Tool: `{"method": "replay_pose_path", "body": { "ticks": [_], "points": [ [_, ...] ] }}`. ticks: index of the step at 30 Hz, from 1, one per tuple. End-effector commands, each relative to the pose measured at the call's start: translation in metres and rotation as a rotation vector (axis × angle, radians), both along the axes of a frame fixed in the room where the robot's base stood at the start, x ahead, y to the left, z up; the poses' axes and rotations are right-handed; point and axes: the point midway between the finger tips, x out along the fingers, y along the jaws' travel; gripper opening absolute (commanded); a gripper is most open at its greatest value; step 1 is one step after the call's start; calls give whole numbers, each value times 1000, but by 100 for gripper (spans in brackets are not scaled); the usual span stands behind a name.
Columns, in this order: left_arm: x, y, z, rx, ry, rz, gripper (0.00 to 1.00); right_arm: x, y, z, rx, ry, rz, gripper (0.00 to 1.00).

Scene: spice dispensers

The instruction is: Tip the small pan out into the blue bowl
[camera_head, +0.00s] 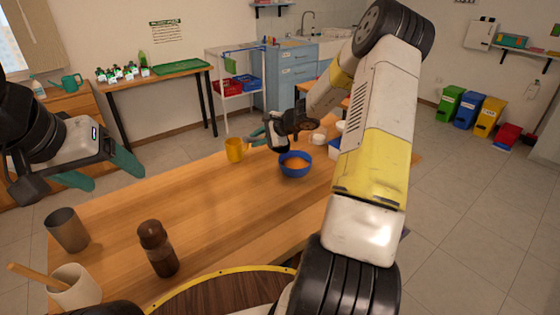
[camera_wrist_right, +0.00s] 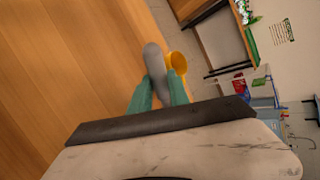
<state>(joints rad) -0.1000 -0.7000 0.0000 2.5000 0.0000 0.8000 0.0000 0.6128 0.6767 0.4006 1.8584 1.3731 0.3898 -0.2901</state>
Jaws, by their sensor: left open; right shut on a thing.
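The blue bowl (camera_head: 295,171) stands on the wooden table with orange-brown contents in it. My right gripper (camera_head: 257,137) is behind and left of the bowl, its teal fingers pointing left. In the right wrist view, its fingers (camera_wrist_right: 160,92) are shut on a grey, rounded, elongated thing (camera_wrist_right: 153,62), which seems to be part of the small pan. The pan's full shape and contents cannot be made out, and the bowl is not in that view. My left gripper (camera_head: 103,174) is open and empty at the left, near the table's left edge.
A yellow mug (camera_head: 235,150) stands left of the bowl, close to my right gripper. A brown shaker (camera_head: 158,248), a grey cup (camera_head: 67,230) and a white pot with a wooden stick (camera_head: 74,288) stand at the front left. The table's middle is clear.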

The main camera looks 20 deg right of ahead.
Motion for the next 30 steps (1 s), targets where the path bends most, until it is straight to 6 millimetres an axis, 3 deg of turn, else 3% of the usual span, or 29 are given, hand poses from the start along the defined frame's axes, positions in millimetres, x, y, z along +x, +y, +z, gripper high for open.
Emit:
{"method": "replay_pose_path", "body": {
  "ticks": [30],
  "points": [
    [0,0,0,0,0,0,73,43,46,-37,-274,268,8,0]
  ]
}}
